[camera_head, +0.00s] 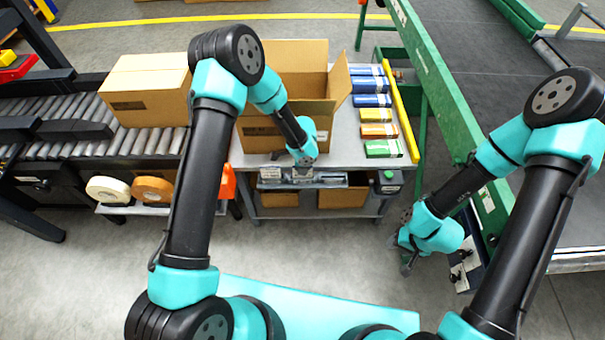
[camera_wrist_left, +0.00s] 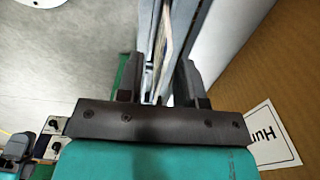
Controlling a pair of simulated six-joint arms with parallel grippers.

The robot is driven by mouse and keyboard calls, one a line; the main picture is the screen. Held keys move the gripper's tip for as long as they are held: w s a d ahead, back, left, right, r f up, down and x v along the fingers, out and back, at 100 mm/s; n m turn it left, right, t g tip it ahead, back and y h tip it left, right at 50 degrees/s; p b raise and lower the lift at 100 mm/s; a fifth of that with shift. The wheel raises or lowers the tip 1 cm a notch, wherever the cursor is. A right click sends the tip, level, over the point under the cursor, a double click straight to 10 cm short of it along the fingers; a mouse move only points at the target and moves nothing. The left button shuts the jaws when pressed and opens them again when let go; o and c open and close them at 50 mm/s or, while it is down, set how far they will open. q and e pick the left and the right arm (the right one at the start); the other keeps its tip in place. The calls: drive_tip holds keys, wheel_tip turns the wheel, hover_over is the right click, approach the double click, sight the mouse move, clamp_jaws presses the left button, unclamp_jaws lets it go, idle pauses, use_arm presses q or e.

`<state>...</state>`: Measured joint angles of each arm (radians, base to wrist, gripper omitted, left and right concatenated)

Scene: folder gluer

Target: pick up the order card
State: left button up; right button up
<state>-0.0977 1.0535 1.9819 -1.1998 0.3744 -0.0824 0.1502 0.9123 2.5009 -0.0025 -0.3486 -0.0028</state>
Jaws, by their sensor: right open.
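My left gripper (camera_head: 303,172) is at the front edge of the packing table, in front of the open carton (camera_head: 260,135). In the left wrist view my left gripper (camera_wrist_left: 160,85) points down with its fingers apart. A thin, pale upright edge (camera_wrist_left: 164,45) shows between the fingers, with gaps on both sides; it may be the order card, but I cannot tell for certain. The carton's brown side (camera_wrist_left: 285,70) carries a white printed label (camera_wrist_left: 272,135). My right gripper (camera_head: 407,262) is open and apart from the table, low beside the green conveyor frame.
Several coloured packs (camera_head: 376,115) lie in a column on the table, right of the carton, beside a yellow bar (camera_head: 400,110). A closed carton (camera_head: 150,88) stands on the roller conveyor (camera_head: 60,140).

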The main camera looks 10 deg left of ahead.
use_arm(q)
wheel_tip(320, 180, down, 2)
drive_tip(key=shift+f, duration=0.1)
idle(0.4)
clamp_jaws()
